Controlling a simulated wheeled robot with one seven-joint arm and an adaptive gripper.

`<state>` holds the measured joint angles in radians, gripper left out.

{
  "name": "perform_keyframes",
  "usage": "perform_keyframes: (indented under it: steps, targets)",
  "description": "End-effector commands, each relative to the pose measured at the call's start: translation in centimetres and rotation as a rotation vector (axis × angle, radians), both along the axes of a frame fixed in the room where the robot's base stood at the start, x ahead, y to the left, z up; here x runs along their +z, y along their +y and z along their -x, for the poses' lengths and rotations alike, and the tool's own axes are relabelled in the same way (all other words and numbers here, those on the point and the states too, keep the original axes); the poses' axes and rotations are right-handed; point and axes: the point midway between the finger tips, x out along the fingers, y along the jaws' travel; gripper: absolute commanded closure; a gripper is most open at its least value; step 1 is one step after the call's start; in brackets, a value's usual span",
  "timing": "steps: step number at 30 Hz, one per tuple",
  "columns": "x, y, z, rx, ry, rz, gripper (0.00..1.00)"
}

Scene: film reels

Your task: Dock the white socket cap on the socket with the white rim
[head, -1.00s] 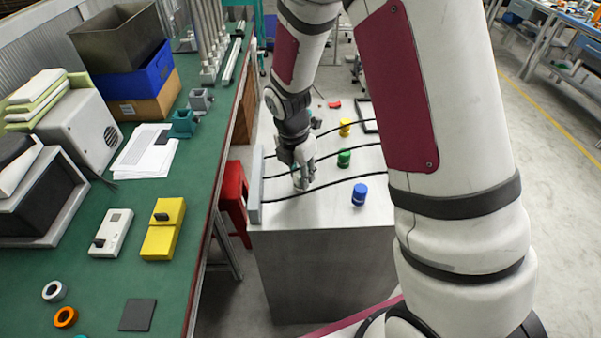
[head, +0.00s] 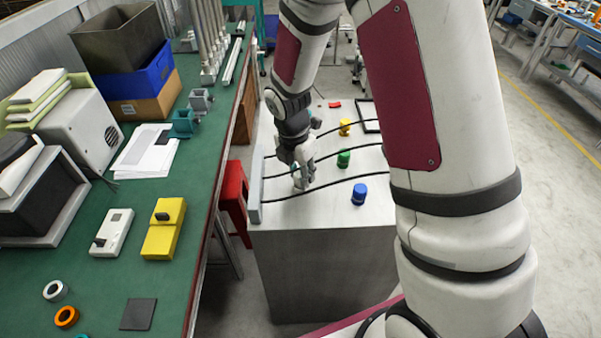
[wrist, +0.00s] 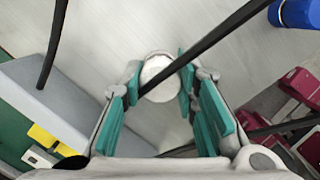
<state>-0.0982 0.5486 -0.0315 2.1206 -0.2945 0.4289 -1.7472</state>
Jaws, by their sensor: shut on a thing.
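The white socket cap (wrist: 158,80) shows as a pale round top between the teal finger pads in the wrist view. My gripper (wrist: 160,88) is shut on it, low over the top of the grey cabinet (head: 320,230). In the head view my gripper (head: 303,180) covers most of the cap. A black cable (wrist: 205,42) crosses in front of part of the cap in the wrist view. A white-rimmed ring with a dark middle (head: 47,288), which looks like the socket, lies on the green bench at lower left, far from my gripper.
Yellow (head: 345,127), green (head: 343,158) and blue (head: 359,195) caps stand on the cabinet among several black cables. An orange-rimmed socket (head: 66,317) is beside the white one. A yellow box (head: 160,242) and white box (head: 111,236) stand farther back on the bench (head: 100,285).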

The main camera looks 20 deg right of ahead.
Motion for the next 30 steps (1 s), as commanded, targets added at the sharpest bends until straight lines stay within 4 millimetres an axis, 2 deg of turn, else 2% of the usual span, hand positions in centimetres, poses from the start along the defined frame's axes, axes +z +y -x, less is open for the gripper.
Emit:
perform_keyframes:
  steps: [30]
  targets:
    - [1.6, 0.0, 0.0, 0.001, 0.000, 0.000, 0.89]
